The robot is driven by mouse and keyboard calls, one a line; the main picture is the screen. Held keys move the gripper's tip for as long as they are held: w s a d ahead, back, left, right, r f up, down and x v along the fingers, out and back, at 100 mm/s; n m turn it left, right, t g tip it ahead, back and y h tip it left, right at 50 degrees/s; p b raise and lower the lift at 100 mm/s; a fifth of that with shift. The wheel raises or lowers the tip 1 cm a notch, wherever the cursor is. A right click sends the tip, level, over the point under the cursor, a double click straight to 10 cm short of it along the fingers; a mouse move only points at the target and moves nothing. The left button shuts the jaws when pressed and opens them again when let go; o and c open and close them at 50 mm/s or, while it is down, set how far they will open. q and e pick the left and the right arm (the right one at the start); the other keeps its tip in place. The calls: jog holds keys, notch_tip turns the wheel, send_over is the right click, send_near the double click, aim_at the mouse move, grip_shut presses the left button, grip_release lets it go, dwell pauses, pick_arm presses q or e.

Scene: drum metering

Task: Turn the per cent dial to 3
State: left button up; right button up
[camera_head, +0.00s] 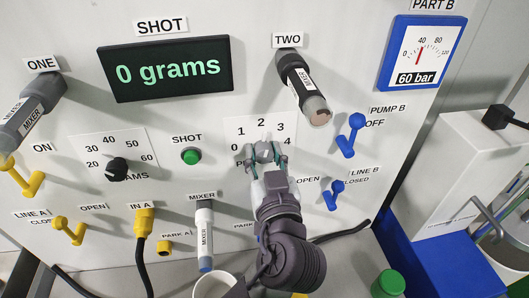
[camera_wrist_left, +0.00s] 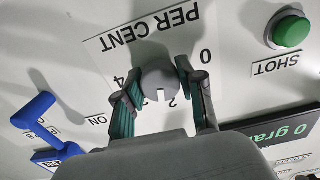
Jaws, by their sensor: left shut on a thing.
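The per cent dial (camera_head: 263,150) is a grey knob on the white panel, below a printed scale (camera_head: 261,123) from 0 to 4. My left gripper (camera_head: 267,158) reaches up to it from below. In the left wrist view, its two dark and green fingers stand on either side of the dial (camera_wrist_left: 160,78), shut on it. The dial's white mark points close to the 2, slightly toward the 4 side. My right gripper is not in view.
The green SHOT button (camera_head: 190,156) and black grams knob (camera_head: 117,168) are left of the dial. Blue levers (camera_head: 350,135) are to its right. The mixer nozzle TWO (camera_head: 303,85) hangs above right. A display (camera_head: 165,67) reads 0 grams; a gauge (camera_head: 422,52) reads 60 bar.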

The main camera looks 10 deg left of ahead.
pick_arm(q)
jog(key=m+p, duration=0.2)
jog(key=m, duration=0.2)
jog(key=shift+r+m, duration=0.15)
jog(key=shift+m, duration=0.95)
jog(key=shift+p, duration=0.3)
jog(key=o, duration=1.1)
jog(key=shift+o, duration=0.2)
